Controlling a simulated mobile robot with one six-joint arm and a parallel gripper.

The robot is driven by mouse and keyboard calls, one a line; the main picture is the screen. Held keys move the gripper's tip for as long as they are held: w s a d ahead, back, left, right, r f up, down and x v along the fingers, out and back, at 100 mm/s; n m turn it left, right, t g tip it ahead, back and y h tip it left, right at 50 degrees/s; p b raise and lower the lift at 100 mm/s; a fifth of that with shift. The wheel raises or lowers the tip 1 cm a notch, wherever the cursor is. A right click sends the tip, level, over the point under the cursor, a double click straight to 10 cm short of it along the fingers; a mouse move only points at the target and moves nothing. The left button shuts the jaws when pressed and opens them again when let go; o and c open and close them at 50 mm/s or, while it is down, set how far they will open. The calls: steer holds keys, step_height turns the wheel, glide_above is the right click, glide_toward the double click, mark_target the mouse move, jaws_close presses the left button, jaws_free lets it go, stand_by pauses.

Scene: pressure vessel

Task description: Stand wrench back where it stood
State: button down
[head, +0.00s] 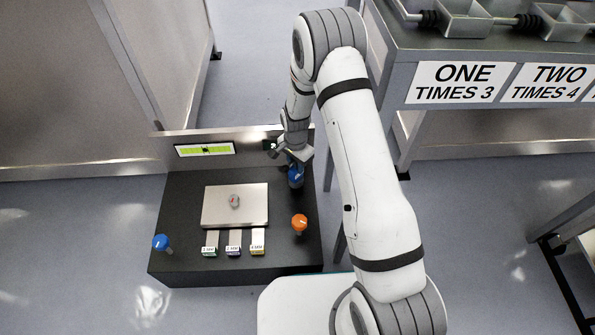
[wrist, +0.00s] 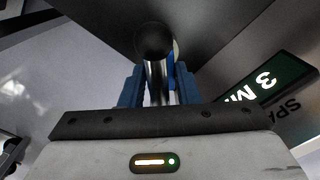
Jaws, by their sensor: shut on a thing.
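My gripper (head: 295,172) is over the back right part of a black bench (head: 185,205) in the head view. In the wrist view its two blue fingers (wrist: 157,88) are shut on a shiny metal shaft with a round black end (wrist: 153,42). I take this shaft to be the wrench; its far end is hidden. In the head view a blue part shows at the fingertips, and I cannot tell whether it is finger or wrench. I cannot tell whether the wrench touches the bench.
The bench holds a metal plate (head: 220,212) with a small grey and red piece (head: 234,201), several labelled tags (head: 233,250), a blue knob (head: 161,242) and an orange knob (head: 299,222). A green "3 M" label (wrist: 268,85) shows in the wrist view. A shelf with trays (head: 470,25) stands right.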

mark_target(296, 167)
steer(key=shift+f+b, duration=0.45)
steer(key=shift+f, duration=1)
steer(key=shift+f, duration=0.2)
steer(key=c, duration=1.1)
jaws_free()
step_height(296, 167, up, 12)
steer(key=p, duration=0.4)
steer(key=shift+r+p, duration=0.2)
steer(key=shift+p, duration=0.2)
